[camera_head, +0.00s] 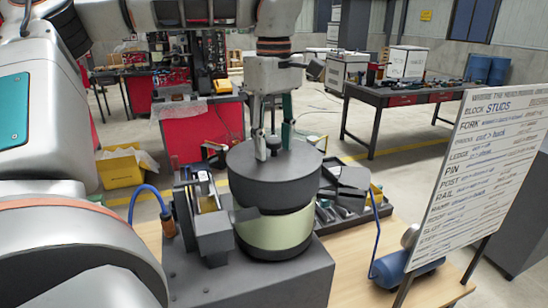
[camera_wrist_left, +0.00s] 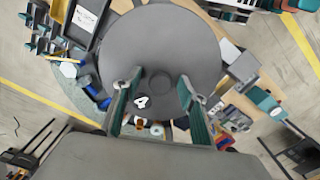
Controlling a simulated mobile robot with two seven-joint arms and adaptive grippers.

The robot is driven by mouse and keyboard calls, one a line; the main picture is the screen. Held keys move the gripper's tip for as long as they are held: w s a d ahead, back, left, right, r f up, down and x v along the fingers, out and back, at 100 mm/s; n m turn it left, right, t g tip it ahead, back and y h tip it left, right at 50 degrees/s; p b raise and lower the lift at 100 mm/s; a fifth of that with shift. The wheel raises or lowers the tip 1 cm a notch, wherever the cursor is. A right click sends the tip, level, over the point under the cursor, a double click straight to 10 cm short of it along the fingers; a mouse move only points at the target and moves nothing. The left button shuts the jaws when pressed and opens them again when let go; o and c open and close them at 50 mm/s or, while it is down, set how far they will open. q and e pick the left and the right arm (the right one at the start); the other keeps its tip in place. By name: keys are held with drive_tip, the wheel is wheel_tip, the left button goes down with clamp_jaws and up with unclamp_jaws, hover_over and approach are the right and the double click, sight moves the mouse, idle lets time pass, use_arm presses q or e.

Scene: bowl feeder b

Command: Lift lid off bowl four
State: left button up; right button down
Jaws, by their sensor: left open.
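The dark grey round lid (camera_head: 285,178) sits flat on top of bowl four, whose pale yellow-green band (camera_head: 275,232) shows below it. The lid also fills the upper middle of the left wrist view (camera_wrist_left: 165,40), with a white "4" mark near its edge. My left gripper (camera_head: 273,148) points down over the lid's middle, its two green-padded fingers open. In the left wrist view the fingers (camera_wrist_left: 153,85) stand on either side of the lid's small round knob (camera_wrist_left: 160,82). I cannot tell whether they touch it. My right gripper is not in view.
The bowl stands on a dark grey base (camera_head: 255,282) on a wooden table (camera_head: 350,265). A grey feeder box (camera_head: 212,232) is close at left, parts bins (camera_head: 350,190) at right. A blue cylinder (camera_head: 405,268) and a written board (camera_head: 485,180) stand further right.

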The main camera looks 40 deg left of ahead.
use_arm(q)
drive_tip(key=shift+f, duration=0.1)
drive_tip(key=shift+c, duration=0.4)
clamp_jaws()
